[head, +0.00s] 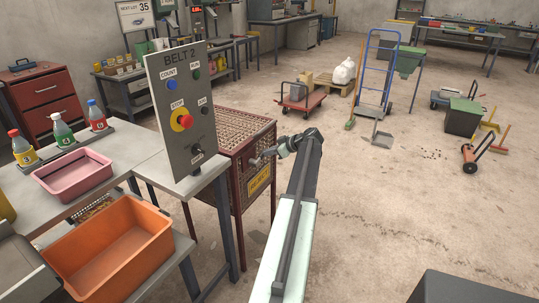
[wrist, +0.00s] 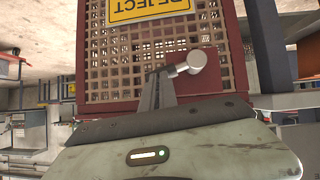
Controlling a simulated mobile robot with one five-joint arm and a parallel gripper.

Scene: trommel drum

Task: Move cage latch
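The dark red mesh cage (head: 224,170) with a yellow REJECT sign (head: 259,181) stands left of my arm in the head view. The cage mesh also fills the middle of the wrist view (wrist: 120,70), with the sign upside down at the top. The cage latch (wrist: 190,63) shows as a light grey rounded handle in front of the mesh. My gripper (wrist: 160,76) has its two dark fingers close together, with their tips at the handle's left end. In the head view my gripper (head: 275,151) is at the cage's right side; the contact is small and partly hidden.
A grey BELT 2 control panel (head: 183,110) stands left of the cage, beside a table with a pink tray (head: 74,174) and an orange bin (head: 110,254). A blue hand truck (head: 375,80) and carts stand behind.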

